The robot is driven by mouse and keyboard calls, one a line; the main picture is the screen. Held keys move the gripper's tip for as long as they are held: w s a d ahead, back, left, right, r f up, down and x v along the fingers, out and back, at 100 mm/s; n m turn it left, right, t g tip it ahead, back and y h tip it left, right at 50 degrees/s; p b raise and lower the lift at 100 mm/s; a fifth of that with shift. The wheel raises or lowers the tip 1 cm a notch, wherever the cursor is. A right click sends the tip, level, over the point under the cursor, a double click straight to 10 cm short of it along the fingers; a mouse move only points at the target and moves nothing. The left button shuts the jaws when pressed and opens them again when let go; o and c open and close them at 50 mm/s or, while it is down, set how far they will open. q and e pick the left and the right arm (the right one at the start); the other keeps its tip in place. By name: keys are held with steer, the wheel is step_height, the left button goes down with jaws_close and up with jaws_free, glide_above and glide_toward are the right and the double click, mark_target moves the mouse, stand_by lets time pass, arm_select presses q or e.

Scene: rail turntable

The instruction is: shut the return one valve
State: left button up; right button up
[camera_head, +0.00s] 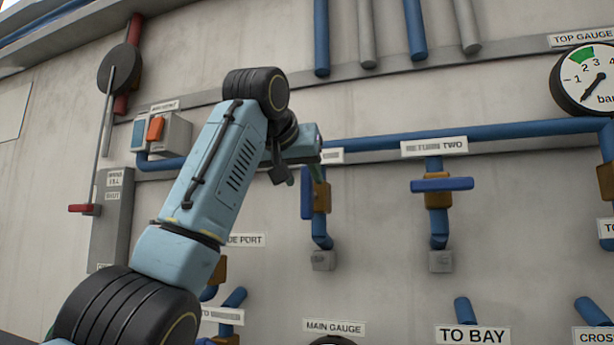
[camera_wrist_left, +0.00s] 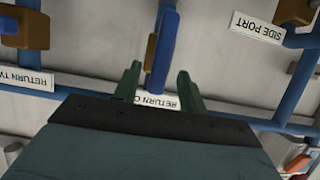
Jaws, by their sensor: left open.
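The return one valve has a blue handle (camera_head: 306,192) on a brown body (camera_head: 321,196), on a vertical blue pipe. The handle stands upright, in line with that pipe. In the left wrist view the blue handle (camera_wrist_left: 165,50) shows between my two fingers, with the brown body (camera_wrist_left: 150,48) behind it. My left gripper (camera_wrist_left: 159,75) is open; no finger visibly presses the handle. The upside-down "RETURN O..." label (camera_wrist_left: 157,101) is partly hidden by the gripper. In the head view my left gripper (camera_head: 291,175) is at the valve, partly hidden by its wrist. My right gripper is not in view.
To the right, the return two valve (camera_head: 441,185) has its blue handle crosswise to its pipe. A horizontal blue pipe (camera_head: 480,134) runs above both valves. A lever (camera_head: 106,140) and a grey switch box (camera_head: 175,135) are on the wall at left. The top gauge (camera_head: 588,78) is at far right.

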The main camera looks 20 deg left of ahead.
mark_target(305, 181)
arm_select(q)
steer(key=shift+p+x, duration=0.55)
steer(key=shift+x, duration=1.35)
jaws_close()
